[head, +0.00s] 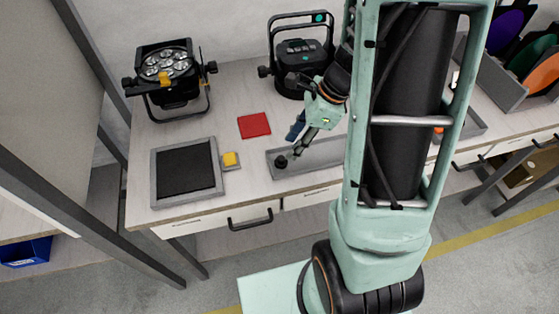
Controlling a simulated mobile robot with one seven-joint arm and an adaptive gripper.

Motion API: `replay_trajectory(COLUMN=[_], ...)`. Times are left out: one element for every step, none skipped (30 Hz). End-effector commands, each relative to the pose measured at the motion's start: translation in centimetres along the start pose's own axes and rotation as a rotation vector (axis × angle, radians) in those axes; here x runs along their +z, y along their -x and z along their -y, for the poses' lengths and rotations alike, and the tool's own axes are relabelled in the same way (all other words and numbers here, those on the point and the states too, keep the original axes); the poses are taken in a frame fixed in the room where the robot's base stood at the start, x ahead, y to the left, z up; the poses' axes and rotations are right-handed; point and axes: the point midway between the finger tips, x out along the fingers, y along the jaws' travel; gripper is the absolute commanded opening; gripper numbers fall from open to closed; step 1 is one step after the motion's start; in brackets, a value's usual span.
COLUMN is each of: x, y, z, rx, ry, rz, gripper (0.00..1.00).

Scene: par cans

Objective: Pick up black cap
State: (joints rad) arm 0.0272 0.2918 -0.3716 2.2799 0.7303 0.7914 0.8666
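A small round black cap (281,161) sits at the left end of the long grey tray (325,164) on the bench. My gripper (295,142) is just above and to the right of the cap, pointing down and left. Its two fingers are spread apart with a gap between them, and nothing shows between them. The gripper looks apart from the cap. Part of the tray's right end is hidden behind my arm.
A par can with several lenses (168,72) stands at the back left, another black lamp (300,62) at the back middle. Colour discs (540,55) stand right.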

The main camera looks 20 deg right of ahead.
Motion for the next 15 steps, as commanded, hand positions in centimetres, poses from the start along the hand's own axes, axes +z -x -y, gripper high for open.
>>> replay_trajectory(x=[-0.1,-0.1,-0.1,0.0,0.0,0.0,-0.1,-0.1,-0.1,-0.2,-0.2,-0.2,-0.3,-0.2,-0.2], y=[-0.9,-1.2,-1.6,-1.8,-1.9,-2.1,-2.3,-2.6,-3.2,-3.7,-4.2,-4.8,-5.2,-5.7,-6.2], z=[0.0,0.0,0.0,0.0,0.0,0.1,0.1,0.1,0.1,0.1,0.2,0.3,0.3,0.4,0.3], rx=[0.001,0.001,0.001,0.0,-0.001,-0.001,-0.001,-0.001,0.0,0.001,0.002,0.001,0.001,0.0,0.001], ry=[-0.002,-0.002,-0.001,-0.001,-0.001,0.0,0.0,-0.001,-0.002,-0.002,-0.002,-0.003,-0.003,-0.002,-0.002], rz=[0.0,-0.001,0.0,0.0,0.0,-0.001,-0.001,-0.001,-0.001,-0.001,-0.001,-0.002,-0.002,-0.001,-0.001], gripper=[0.34,0.34,0.34,0.34,0.34,0.34,0.34,0.34,0.34,0.34,0.34,0.34,0.34,0.34,0.34])
